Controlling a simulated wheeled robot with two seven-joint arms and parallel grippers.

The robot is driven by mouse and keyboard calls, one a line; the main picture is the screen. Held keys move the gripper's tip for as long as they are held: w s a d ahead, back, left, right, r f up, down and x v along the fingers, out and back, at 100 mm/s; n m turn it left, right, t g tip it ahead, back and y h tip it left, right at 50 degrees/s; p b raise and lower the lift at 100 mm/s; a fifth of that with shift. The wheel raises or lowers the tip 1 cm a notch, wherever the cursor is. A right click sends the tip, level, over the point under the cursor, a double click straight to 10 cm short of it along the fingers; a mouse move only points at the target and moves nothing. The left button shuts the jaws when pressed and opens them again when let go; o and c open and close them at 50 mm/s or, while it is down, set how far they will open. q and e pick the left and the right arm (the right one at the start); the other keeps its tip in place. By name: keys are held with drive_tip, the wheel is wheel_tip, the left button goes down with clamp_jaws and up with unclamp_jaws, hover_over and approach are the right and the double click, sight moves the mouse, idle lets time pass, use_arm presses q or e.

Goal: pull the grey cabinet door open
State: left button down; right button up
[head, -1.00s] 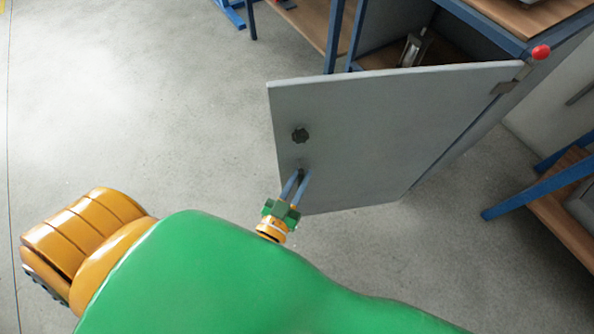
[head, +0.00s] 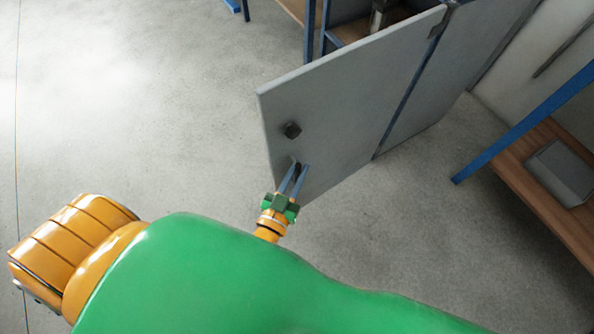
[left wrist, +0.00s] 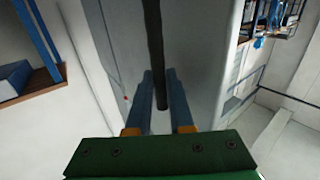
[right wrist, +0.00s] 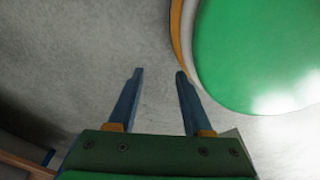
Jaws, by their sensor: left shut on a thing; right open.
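The grey cabinet door (head: 350,105) stands swung out from the blue-framed cabinet, hinged at its upper right in the head view. My left gripper (head: 299,168) is at the door's lower free corner, shut on a dark bar handle (head: 296,171). In the left wrist view the handle (left wrist: 154,50) runs upright between the blue fingers, with the door behind it. My right gripper (right wrist: 158,72) is open and empty above the floor.
Inside the cabinet an upright metal item (head: 378,18) stands on a brown shelf. A blue-framed table with a wooden shelf (head: 545,165) and a grey box (head: 565,172) is at the right. The floor at the left is clear.

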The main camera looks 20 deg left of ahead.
use_arm(q)
drive_tip(key=shift+r, duration=0.1)
use_arm(e)
drive_tip(key=shift+w, duration=0.2)
use_arm(q)
drive_tip(key=c, duration=1.1)
unclamp_jaws()
drive_tip(key=shift+w, duration=0.1)
drive_tip(key=shift+d, duration=0.1)
use_arm(e)
drive_tip(key=shift+s, duration=0.2)
use_arm(q)
drive_tip(key=shift+s, duration=0.35)
drive_tip(key=s, duration=0.6)
drive_tip(key=shift+s, duration=0.15)
use_arm(e)
drive_tip(key=shift+s+a+r, duration=0.1)
drive_tip(key=shift+s+r, duration=0.1)
drive_tip(key=shift+s, duration=0.05)
drive_tip(key=shift+w, duration=0.15)
